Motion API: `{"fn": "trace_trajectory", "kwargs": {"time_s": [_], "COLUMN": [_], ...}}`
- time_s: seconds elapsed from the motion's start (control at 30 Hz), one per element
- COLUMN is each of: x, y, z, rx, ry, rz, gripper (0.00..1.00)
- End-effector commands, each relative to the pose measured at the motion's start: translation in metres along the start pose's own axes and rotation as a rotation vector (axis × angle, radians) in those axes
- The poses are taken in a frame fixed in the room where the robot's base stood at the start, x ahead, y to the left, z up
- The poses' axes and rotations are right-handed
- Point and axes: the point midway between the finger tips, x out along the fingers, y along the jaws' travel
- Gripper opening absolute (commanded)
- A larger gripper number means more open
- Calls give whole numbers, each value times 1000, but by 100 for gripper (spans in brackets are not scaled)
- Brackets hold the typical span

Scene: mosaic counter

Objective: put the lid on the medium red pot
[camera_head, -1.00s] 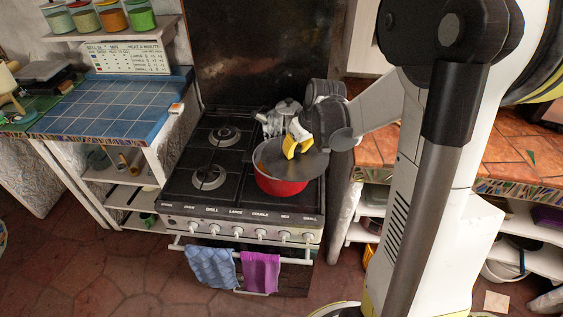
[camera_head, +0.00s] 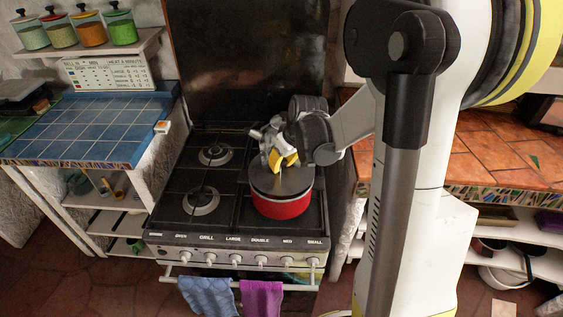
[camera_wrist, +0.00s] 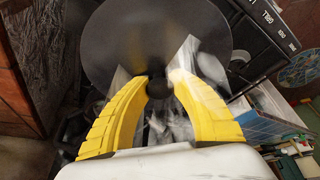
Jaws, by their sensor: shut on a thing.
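The red pot (camera_head: 281,207) stands on the front right burner of the stove. The dark grey round lid (camera_head: 270,182) lies across its top, looks nearly level, and covers the opening. Whether it is fully seated on the rim I cannot tell. My gripper (camera_head: 283,159) is above the lid, with its yellow fingers closed on the lid's knob. In the wrist view, the fingers of my gripper (camera_wrist: 158,86) pinch the dark knob (camera_wrist: 157,90) in front of the lid's disc (camera_wrist: 125,38). The lid hides the pot there.
The left burners (camera_head: 201,202) are empty. A blue tiled counter (camera_head: 85,130) lies left, an orange tiled counter (camera_head: 500,150) right. Two towels (camera_head: 262,298) hang on the front rail.

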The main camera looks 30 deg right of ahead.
Motion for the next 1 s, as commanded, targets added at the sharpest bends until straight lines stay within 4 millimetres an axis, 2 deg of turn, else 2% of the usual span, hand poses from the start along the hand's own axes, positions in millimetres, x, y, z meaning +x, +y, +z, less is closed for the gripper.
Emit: {"fn": "trace_trajectory", "kwargs": {"time_s": [0.03,0.2,1.0], "x": [7,12,12], "y": [0,0,0], "z": [3,5,5], "rx": [0,0,0], "ry": [0,0,0], "rz": [0,0,0], "gripper": [0,0,0]}}
